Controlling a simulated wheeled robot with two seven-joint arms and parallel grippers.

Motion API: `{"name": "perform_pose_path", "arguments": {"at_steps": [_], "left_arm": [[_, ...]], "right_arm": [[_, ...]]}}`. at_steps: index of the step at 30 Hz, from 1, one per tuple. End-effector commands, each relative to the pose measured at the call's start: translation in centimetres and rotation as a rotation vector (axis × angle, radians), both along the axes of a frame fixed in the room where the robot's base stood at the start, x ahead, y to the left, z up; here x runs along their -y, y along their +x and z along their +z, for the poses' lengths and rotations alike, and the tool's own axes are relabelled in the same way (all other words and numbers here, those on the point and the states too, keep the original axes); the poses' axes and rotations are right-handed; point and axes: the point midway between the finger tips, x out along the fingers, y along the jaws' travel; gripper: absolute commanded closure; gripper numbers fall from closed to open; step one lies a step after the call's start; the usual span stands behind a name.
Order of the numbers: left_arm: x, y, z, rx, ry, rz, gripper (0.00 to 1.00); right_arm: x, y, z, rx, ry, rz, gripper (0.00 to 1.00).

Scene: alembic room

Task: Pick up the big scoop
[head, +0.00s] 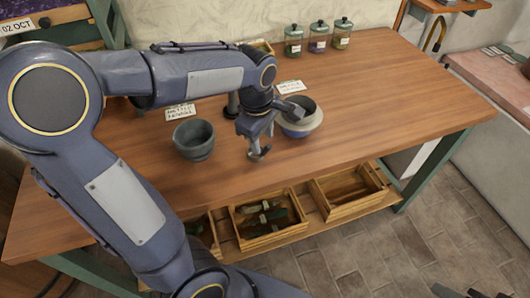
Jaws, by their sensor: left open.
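My left gripper (259,152) is open and points down above the wooden table, between a dark grey-green bowl (194,141) on its left and a pale bowl with a blue base (301,128) on its right. I see nothing between its fingers. I cannot single out the big scoop for certain. Several dark, elongated tools (264,217) lie in a wooden crate (246,242) on the shelf below the table; they are too small to tell apart. A dark shape lies at the pale bowl's opening, and I cannot tell what it is.
Three lidded jars (318,37) stand at the table's (400,85) back edge. Small paper labels (291,87) lie behind the bowls. Another wooden crate (347,190) sits to the right on the low shelf. The table's right half is clear. A pinkish counter (490,85) stands at far right.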

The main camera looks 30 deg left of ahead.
Motion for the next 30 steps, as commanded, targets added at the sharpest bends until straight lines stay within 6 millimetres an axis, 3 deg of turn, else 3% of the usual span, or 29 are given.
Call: {"name": "perform_pose_path", "arguments": {"at_steps": [15,24,30], "left_arm": [[0.5,0.9,-6.7,-0.004,0.0,0.0,0.59],[0.6,1.0,-7.2,-0.001,-0.001,-0.001,0.59],[0.6,1.0,-7.2,-0.001,-0.001,-0.001,0.83]], "right_arm": [[0.0,0.0,-0.4,0.0,0.0,0.0,0.56],[0.0,0.0,-0.4,0.0,0.0,0.0,0.56],[0.0,0.0,-0.4,0.0,0.0,0.0,0.56]]}}
